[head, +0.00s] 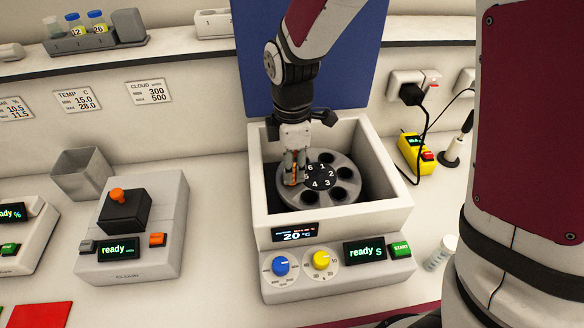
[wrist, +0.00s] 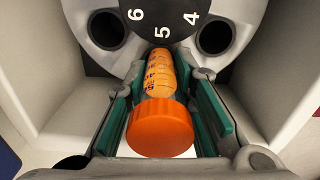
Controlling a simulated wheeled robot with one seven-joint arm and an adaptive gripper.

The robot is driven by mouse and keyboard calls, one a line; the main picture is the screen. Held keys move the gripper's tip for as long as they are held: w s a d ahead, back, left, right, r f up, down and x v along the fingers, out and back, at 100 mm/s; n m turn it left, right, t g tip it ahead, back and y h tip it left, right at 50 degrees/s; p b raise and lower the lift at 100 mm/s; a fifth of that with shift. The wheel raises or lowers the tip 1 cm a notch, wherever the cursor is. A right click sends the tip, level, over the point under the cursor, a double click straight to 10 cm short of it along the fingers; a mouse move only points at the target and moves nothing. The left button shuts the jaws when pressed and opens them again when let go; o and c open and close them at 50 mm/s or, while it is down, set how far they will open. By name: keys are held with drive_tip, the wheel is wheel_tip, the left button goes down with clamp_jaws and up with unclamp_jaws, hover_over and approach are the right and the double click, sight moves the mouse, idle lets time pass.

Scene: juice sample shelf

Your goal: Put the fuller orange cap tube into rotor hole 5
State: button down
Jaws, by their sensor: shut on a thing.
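The orange cap tube (wrist: 160,128) holds orange liquid behind a printed scale. My gripper (wrist: 163,112) is shut on it, with a green-padded finger on each side. In the wrist view the tube's far end lies at the rotor's number 5. In the head view my gripper (head: 294,176) is inside the centrifuge bowl, over the left side of the grey rotor (head: 345,163). The rotor's black hub (head: 320,177) carries the hole numbers. Hole 5 is hidden behind the tube and fingers, so I cannot tell how deep the tube sits. No second orange cap tube shows for comparing fill.
The centrifuge's pale walls (head: 400,200) surround my gripper closely. Its panel has a blue knob (head: 281,266), a yellow knob (head: 321,260) and a "ready" display (head: 364,252). Blue-capped vials (head: 74,22) stand on the shelf.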

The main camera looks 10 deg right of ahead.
drive_tip(key=shift+r+p, duration=0.45)
drive_tip(key=shift+r, duration=0.6)
drive_tip(key=shift+f+b, duration=0.55)
drive_tip(key=shift+f, duration=1.3)
idle(0.4)
drive_tip(key=shift+r, duration=0.1)
drive_tip(key=shift+r+p, duration=0.95)
drive_tip(key=shift+r, duration=0.8)
drive_tip(key=c, duration=1.3)
unclamp_jaws()
